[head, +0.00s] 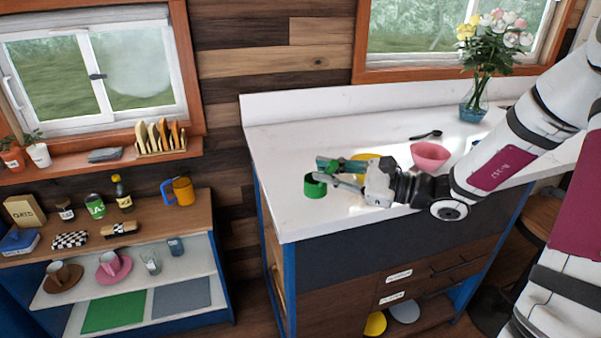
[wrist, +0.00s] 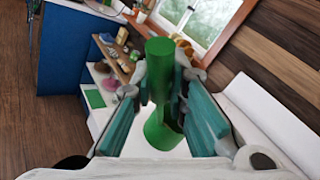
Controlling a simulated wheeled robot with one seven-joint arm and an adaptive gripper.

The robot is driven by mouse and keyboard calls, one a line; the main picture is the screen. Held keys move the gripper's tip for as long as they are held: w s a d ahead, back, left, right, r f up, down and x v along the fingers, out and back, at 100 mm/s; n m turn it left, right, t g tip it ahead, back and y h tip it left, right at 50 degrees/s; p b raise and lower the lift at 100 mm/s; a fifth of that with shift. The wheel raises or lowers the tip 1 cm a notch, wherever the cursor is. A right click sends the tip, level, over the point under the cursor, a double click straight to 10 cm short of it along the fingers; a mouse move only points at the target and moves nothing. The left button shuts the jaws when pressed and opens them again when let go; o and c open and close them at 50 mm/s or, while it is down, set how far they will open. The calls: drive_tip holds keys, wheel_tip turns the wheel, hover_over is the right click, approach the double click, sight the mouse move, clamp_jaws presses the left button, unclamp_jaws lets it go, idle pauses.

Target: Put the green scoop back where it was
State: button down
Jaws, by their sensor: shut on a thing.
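The green scoop (head: 315,187) shows in the head view as a green cup at my fingertips, by the left part of the white counter. My gripper (head: 327,170) is shut on it, with more green showing between the fingers. In the wrist view the scoop (wrist: 162,68) runs between the two teal-padded fingers, and part of it is hidden by them. I cannot tell for certain whether it touches the counter or is held just above it.
The white counter (head: 285,200) also bears a yellow item (head: 366,158) partly behind my gripper, a pink bowl (head: 430,155), a dark spoon (head: 426,135) and a flower vase (head: 474,108). A shelf unit (head: 150,212) with mugs and jars stands left, across a floor gap.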

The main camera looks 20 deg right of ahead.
drive_tip(key=w+f, duration=0.2)
drive_tip(key=w, duration=0.4)
drive_tip(key=w+d+f, duration=0.1)
drive_tip(key=w+f, duration=0.1)
drive_tip(key=w, duration=0.5)
drive_tip(key=shift+f, duration=0.55)
drive_tip(key=c, duration=1.6)
unclamp_jaws()
drive_tip(key=shift+r, duration=0.1)
